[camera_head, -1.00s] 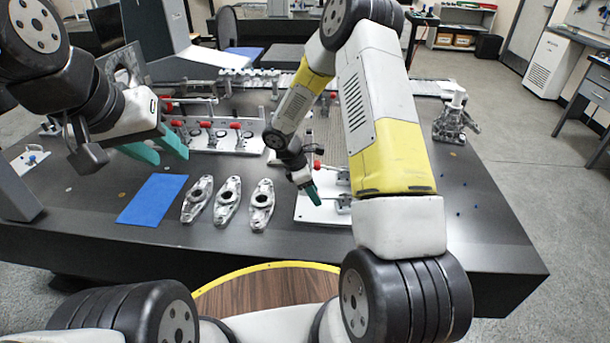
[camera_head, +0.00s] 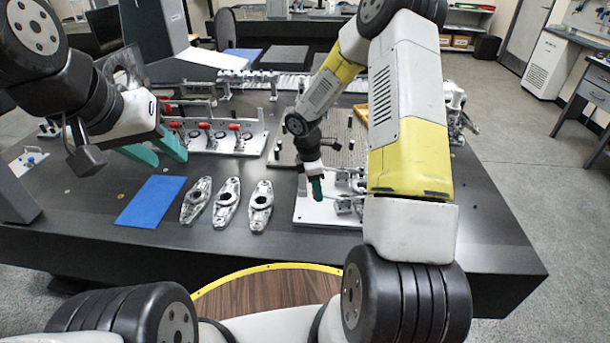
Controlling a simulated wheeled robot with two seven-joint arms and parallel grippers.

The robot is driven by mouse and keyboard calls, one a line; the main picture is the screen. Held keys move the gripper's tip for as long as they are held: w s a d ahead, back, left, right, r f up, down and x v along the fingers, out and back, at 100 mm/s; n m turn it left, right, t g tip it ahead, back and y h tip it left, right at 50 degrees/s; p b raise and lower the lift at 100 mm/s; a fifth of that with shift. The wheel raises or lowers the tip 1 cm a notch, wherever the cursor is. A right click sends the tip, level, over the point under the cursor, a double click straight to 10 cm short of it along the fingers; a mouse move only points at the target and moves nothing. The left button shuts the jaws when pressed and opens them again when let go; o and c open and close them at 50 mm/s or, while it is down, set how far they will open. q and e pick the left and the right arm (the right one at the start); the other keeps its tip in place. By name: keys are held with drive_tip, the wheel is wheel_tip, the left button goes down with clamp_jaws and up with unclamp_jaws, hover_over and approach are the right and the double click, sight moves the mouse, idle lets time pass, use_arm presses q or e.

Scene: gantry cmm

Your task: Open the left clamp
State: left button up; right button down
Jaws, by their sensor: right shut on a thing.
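A white fixture plate (camera_head: 312,212) lies on the dark table, right of the castings. Metal toggle clamp parts (camera_head: 347,203) show on it, partly hidden behind my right arm. My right gripper (camera_head: 317,190) points down at the left part of this plate. Its green fingers are shut on what looks like the left clamp's handle, which they mostly hide. Whether the clamp is open or closed cannot be told. My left gripper (camera_head: 157,152) is open and empty, its green fingers apart above the table, far left of the plate.
Several metal castings (camera_head: 227,203) lie in a row beside a blue mat (camera_head: 152,200). A rail of red-tipped clamps (camera_head: 225,138) stands behind them. A perforated plate (camera_head: 345,140) lies behind my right gripper. The table's front strip is clear.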

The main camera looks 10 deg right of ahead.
drive_tip(key=d+r+y, duration=0.2)
drive_tip(key=shift+y, duration=0.4)
drive_tip(key=d+r+y, duration=0.1)
drive_tip(key=d+y, duration=0.1)
drive_tip(key=shift+r+y, duration=0.1)
drive_tip(key=shift+y, duration=0.3)
drive_tip(key=shift+d+r+y, duration=0.3)
drive_tip(key=shift+d+y, duration=0.55)
drive_tip(key=shift+y, duration=0.2)
drive_tip(key=shift+d+r+y, duration=0.25)
drive_tip(key=shift+d+y, duration=0.6)
drive_tip(key=shift+y, duration=0.2)
drive_tip(key=c, duration=0.9)
unclamp_jaws()
drive_tip(key=v, duration=0.8)
drive_tip(key=shift+f, duration=0.1)
